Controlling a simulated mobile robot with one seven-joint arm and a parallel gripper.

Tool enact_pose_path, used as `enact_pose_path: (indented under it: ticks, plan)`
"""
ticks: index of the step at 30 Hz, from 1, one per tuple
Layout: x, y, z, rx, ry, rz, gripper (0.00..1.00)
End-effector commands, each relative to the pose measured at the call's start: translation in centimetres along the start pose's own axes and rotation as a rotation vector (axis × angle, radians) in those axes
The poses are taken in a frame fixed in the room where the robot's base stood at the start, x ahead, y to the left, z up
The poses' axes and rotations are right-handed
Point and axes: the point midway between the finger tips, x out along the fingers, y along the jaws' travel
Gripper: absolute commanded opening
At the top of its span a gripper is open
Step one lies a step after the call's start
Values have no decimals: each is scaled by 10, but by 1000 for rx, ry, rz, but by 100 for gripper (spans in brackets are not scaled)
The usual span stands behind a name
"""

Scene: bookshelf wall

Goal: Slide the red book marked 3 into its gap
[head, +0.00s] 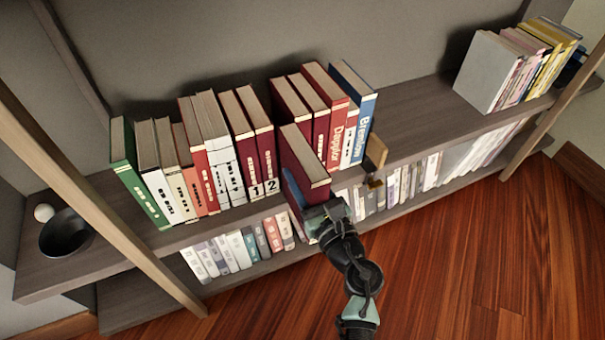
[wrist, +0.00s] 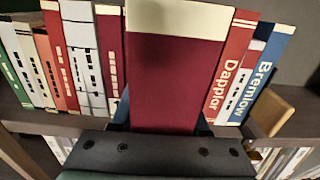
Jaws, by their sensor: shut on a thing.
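My gripper (head: 312,207) is shut on a dark red book (head: 303,160), which stands upright and juts out in front of the upper shelf's row. In the wrist view the same book (wrist: 174,75) fills the middle, with a gripper finger (wrist: 165,118) at each side. No number 3 can be read on it. Dark red books marked 1 (head: 239,133) and 2 (head: 259,130) stand to its left. More dark red books (head: 291,98) stand to its right. The gap is mostly hidden behind the held book; I cannot tell whether its far end is inside.
A red Dapplar book (head: 336,130) and a blue Bremlow book (head: 362,118) stand to the right, beside a wooden block (head: 375,152). Other books (head: 140,175) fill the left. A dark bowl (head: 66,232) sits at the left end.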

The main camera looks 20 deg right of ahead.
Motion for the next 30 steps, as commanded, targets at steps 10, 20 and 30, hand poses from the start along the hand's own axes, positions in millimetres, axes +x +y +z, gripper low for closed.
enact_pose_path:
  ticks: [10, 20, 30]
  plan:
    - [1, 0, 4, -1, -7, -1, 0]
    - [5, 0, 4, -1, -8, 0, 0]
    - [18, 0, 4, -1, -8, 1, 0]
